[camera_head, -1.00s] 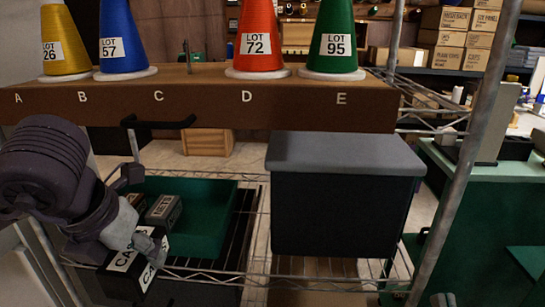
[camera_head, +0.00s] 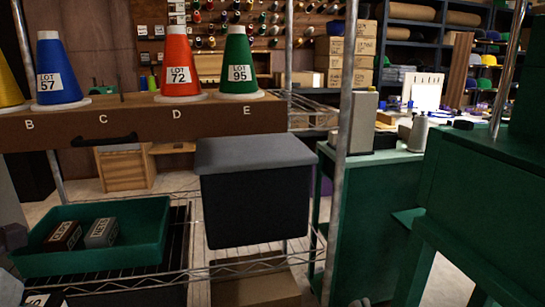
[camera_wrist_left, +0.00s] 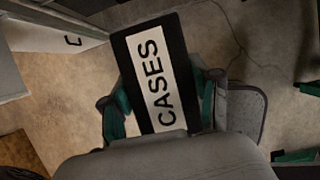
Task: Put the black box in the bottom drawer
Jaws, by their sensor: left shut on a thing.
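The black box (camera_wrist_left: 158,80), with a white label reading CASES, is between the fingers of my left gripper (camera_wrist_left: 163,108) in the left wrist view. The gripper is shut on it, with green pads at its sides. In the head view a labelled dark box corner (camera_head: 45,300) shows at the bottom left, mostly cut off. Only a small pale part, seemingly of my right gripper (camera_head: 360,302), shows at the bottom edge; its jaws cannot be made out. A pale front with a dark handle (camera_wrist_left: 72,41) is at the wrist view's upper left. I cannot tell whether it is the bottom drawer.
A green tray (camera_head: 140,255) holds two small boxes on a wire rack. A grey-lidded dark bin (camera_head: 255,205) hangs beside it. Thread cones stand on the brown shelf (camera_head: 190,120) above. A metal post (camera_head: 341,150) and green bench (camera_head: 385,215) are at right.

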